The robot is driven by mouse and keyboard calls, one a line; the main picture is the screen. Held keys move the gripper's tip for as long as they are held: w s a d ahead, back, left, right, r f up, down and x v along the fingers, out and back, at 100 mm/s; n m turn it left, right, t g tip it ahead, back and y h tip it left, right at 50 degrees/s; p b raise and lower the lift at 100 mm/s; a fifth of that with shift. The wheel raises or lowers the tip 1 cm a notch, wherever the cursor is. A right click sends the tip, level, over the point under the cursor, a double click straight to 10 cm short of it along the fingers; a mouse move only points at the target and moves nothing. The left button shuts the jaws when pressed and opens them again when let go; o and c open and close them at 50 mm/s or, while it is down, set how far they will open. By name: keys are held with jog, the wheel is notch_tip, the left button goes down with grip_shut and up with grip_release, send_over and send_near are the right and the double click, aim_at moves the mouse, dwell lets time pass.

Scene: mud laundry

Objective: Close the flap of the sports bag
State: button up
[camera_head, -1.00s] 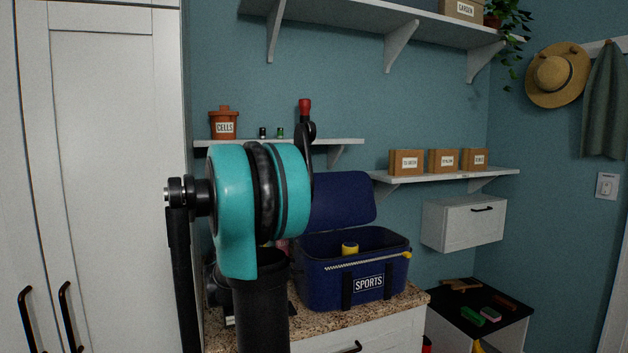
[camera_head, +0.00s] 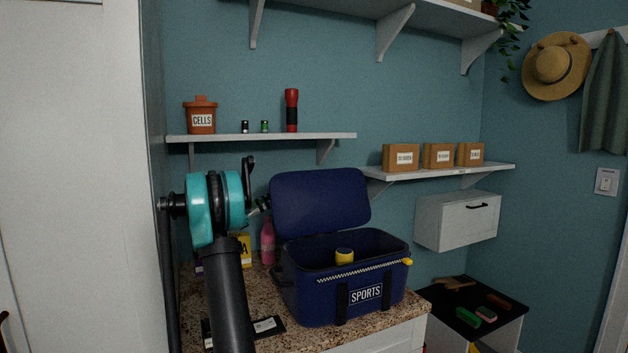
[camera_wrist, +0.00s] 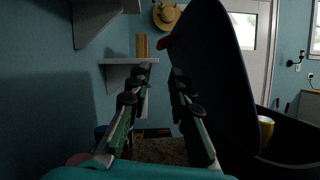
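The dark blue sports bag (camera_head: 365,292), labelled SPORTS, stands on the granite counter. Its flap (camera_head: 320,203) is open and stands up at the back, leaning slightly toward the wall. A yellow round thing (camera_head: 344,257) shows inside the bag. My gripper (camera_wrist: 155,88) is open and empty, with its two fingers apart. In the wrist view the flap (camera_wrist: 208,75) rises just right of the fingers, and the right finger overlaps its edge; I cannot tell whether they touch. In the head view the gripper is at the flap's left edge, its fingertips not clearly visible.
The blue wall is close behind the flap. A shelf (camera_head: 262,137) with an orange CELLS pot (camera_head: 201,116) and a red torch (camera_head: 292,110) hangs above. A pink bottle (camera_head: 268,242) stands left of the bag. A tall white cabinet (camera_head: 70,170) is at left.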

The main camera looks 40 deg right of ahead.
aim_at(315, 179)
jog(key=x, duration=1.7)
jog(key=shift+d, duration=0.1)
grip_shut()
